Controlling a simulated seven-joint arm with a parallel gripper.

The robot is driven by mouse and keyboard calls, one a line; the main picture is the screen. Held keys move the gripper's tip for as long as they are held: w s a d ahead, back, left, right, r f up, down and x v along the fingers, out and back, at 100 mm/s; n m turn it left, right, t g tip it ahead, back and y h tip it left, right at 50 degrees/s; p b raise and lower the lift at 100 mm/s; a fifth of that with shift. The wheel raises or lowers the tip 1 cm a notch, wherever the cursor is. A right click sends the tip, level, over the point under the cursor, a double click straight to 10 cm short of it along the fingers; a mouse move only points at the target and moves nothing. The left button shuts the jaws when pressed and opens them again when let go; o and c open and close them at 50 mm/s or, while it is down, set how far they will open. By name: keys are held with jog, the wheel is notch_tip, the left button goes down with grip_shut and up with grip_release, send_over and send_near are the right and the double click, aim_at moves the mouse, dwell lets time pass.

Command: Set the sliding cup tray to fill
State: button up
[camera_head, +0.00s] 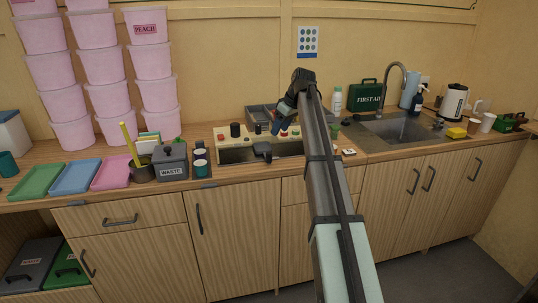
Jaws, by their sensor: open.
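A low cream-coloured machine (222,142) sits on the counter, left of my arm, with a dark recess along its front. A dark knob-like handle (262,150) stands at the recess; it may belong to the sliding cup tray, but no fill mark is readable. My gripper (277,127) is above the machine's back right part, up and right of the handle and apart from it. Its jaws are small and partly hidden by my wrist; it is open and I see nothing held. My arm hides the machine's right end.
Black knobs (235,129) and red and green buttons line the machine's top. A grey tray (258,113) lies behind it. A WASTE box (171,162) and dark cups (200,168) stand left. A sink (398,128) is right. Pink tubs (110,99) are stacked at the back left.

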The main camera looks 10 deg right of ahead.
aim_at(269, 153)
jog(key=shift+n, duration=0.8)
jog(key=x, duration=1.4)
jog(key=shift+s, duration=0.3)
jog(key=shift+c, duration=0.3)
grip_shut()
